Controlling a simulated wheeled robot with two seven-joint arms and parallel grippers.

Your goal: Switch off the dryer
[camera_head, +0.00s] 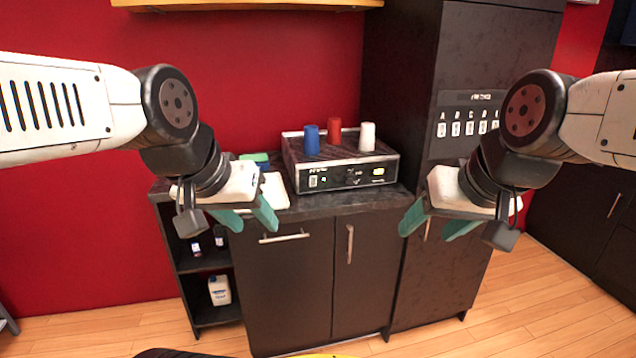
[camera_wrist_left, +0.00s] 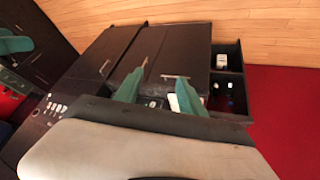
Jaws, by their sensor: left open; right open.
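A dark box-shaped device (camera_head: 340,174) sits on the counter, with a front panel of small controls, a lit yellow-green spot and a white switch. I cannot tell whether it is the dryer. A switch panel (camera_head: 467,122) on the tall dark cabinet carries a row of white switches lettered from A; it also shows in the left wrist view (camera_wrist_left: 57,106). The switch positions are too small to read. My left gripper (camera_head: 252,224) is open and empty in front of the counter's left part. My right gripper (camera_head: 428,233) is open and empty, below the switch panel in the picture.
A blue (camera_head: 311,140), a red (camera_head: 334,131) and a white cylinder (camera_head: 367,137) stand on the device. A white bottle (camera_head: 219,290) stands on the low shelf. The tall cabinet (camera_head: 400,80) bounds the counter (camera_head: 335,202) at right. Wooden floor in front is clear.

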